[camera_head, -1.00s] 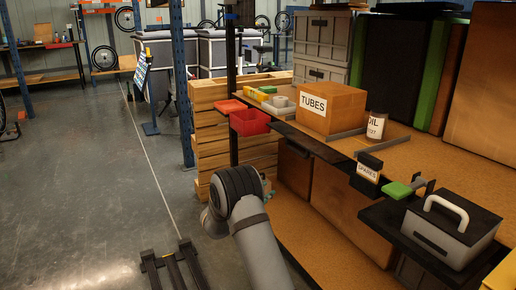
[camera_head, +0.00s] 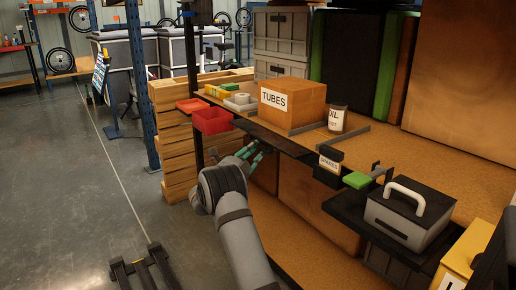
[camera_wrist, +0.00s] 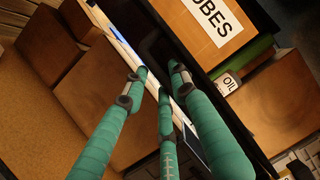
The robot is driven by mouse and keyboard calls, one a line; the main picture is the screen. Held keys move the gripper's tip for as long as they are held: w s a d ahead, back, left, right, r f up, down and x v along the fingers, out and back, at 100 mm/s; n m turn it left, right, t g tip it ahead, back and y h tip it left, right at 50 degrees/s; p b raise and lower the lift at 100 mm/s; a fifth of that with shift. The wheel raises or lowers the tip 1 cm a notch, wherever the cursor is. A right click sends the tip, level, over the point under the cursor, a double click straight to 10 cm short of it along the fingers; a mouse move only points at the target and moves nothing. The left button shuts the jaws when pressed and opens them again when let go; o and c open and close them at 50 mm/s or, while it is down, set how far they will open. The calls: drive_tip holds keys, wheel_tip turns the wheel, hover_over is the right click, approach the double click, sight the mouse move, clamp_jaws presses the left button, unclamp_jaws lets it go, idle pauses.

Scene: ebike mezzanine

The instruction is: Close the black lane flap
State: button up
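A thin black flap (camera_head: 278,138) sticks out from the shelf's front edge, below and in front of the cardboard box labelled TUBES (camera_head: 292,101). It appears lowered, roughly flat. My gripper (camera_head: 262,151) has teal fingers and is just below and to the left of the flap, close to its underside or outer edge; I cannot tell whether they touch. In the wrist view, my gripper (camera_wrist: 158,78) shows its fingertips apart with nothing held between them. The dark flap (camera_wrist: 155,42) lies just beyond the tips, partly hidden by the fingers.
A red bin (camera_head: 211,121) hangs left of the flap. An OIL can (camera_head: 337,119) stands right of the box. A small SPARES bin (camera_head: 329,165), a green block (camera_head: 356,180) and a grey case with a white handle (camera_head: 407,215) are further right.

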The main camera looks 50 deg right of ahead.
drive_tip(key=shift+w+d+r, duration=0.1)
drive_tip(key=shift+d, duration=0.55)
drive_tip(key=c, duration=0.3)
clamp_jaws()
